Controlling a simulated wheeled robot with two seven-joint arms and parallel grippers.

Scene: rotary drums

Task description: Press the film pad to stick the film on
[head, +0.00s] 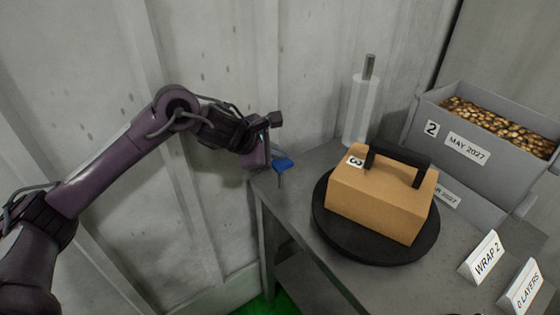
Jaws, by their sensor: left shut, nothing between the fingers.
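A small blue pad (283,164), which looks like the film pad, stands on a thin stalk at the table's far left corner. My left gripper (267,156) is shut and empty, right beside the pad on its left; I cannot tell whether they touch. A cardboard box (378,204) with a black handle and a "3" label sits on a black round turntable (330,232). A pale upright film roll (361,110) on a grey rod stands behind the box. I see no film on the box. My right gripper is not in view.
A grey bin (420,125) of brown pieces, marked "2" and "MAY 2027", stands at the right on another bin. Signs reading "WRAP 2" (483,260) and "0 LAYERS" (522,290) stand at the front right. A ribbed wall (230,60) is close behind my left arm.

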